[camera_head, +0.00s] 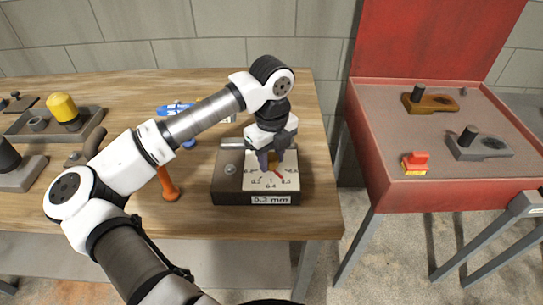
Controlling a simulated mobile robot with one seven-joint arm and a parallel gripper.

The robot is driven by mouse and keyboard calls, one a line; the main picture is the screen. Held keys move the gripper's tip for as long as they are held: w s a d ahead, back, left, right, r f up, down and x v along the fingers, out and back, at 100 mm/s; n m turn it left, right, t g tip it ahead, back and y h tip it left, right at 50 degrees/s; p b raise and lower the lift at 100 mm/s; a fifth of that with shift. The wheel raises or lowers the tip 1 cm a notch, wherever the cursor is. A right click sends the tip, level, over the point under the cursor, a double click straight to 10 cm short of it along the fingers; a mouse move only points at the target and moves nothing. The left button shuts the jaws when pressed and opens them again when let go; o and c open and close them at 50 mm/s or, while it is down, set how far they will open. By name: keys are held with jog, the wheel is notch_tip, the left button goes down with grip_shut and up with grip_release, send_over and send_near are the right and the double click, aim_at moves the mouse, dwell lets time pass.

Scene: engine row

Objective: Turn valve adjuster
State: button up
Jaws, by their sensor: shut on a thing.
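The valve adjuster is a dark box (226,190) near the front right edge of the wooden table. It has a white dial plate (252,182) with numbers and a red mark or pointer (279,174), and a front label (271,200) reading "0.3 mm". My gripper (271,163) points down over the dial and is shut on a small orange-brown part (272,167) at the dial's middle, likely its knob. The fingers and wrist hide most of that part and the back of the dial.
An orange-handled tool (168,185) lies left of the box, under my arm. A blue object (176,109) lies behind it. Trays and a yellow-capped part (64,110) stand at the left. A red cabinet (383,165) with several parts stands right, across a gap.

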jog(key=shift+f+b, duration=0.1)
jog(key=shift+b, duration=0.3)
jog(key=m+b, duration=0.3)
jog(key=b, duration=0.1)
jog(key=shift+f, duration=0.2)
jog(key=m+b, duration=0.3)
jog(key=shift+m+b, duration=0.3)
jog(key=shift+b, duration=0.05)
jog(key=m+b, duration=0.1)
jog(key=m, duration=0.1)
jog(key=m+b, duration=0.2)
jog(key=shift+r+m, duration=0.2)
jog(key=shift+m, duration=0.1)
jog(key=shift+a+r+m+b, duration=0.1)
jog(key=shift+m+b, duration=0.7)
jog(key=shift+m, duration=1.4)
jog(key=o, duration=1)
